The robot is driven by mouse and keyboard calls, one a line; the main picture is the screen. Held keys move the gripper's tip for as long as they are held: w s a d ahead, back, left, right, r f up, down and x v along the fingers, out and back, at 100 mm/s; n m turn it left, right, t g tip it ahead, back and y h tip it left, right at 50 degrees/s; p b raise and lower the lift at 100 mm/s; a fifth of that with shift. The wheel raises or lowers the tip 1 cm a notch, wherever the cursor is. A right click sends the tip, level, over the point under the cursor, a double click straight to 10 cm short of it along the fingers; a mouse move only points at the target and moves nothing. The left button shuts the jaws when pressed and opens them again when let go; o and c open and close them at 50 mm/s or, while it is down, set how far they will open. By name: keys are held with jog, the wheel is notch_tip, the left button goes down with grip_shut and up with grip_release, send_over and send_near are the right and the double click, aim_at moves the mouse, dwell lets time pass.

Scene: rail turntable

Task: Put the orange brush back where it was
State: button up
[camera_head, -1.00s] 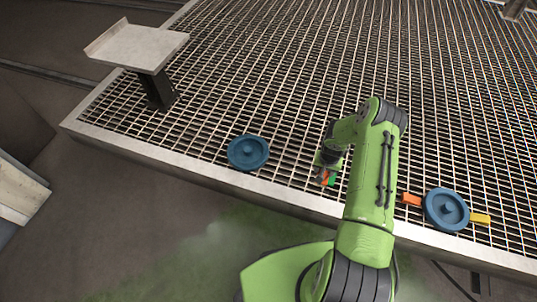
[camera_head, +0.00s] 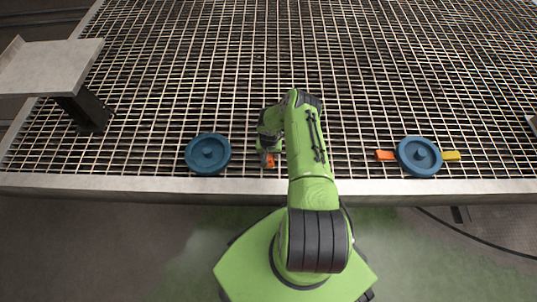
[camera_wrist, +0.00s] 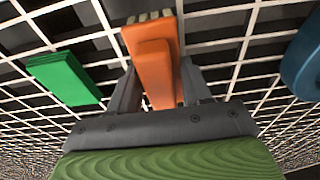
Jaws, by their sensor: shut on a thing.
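The orange brush (camera_wrist: 153,68) is between the fingers of my gripper (camera_wrist: 158,85) in the wrist view, with pale bristles at its far end. My gripper is shut on it, over the grating. In the head view my gripper (camera_head: 267,153) is low near the grating's front edge, right of a blue disc (camera_head: 208,153), with a bit of the orange brush (camera_head: 268,160) showing below it. I cannot tell whether the brush touches the grating. Another orange piece (camera_head: 385,155) sticks out left of the right-hand blue disc (camera_head: 419,156).
A green block (camera_wrist: 64,77) lies beside my gripper in the wrist view, and a blue disc (camera_wrist: 303,62) is at the right edge. A yellow piece (camera_head: 451,155) sticks out right of the right-hand disc. A grey raised platform (camera_head: 50,66) stands at the left. The grating behind is clear.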

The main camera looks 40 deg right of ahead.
jog(key=o, duration=1)
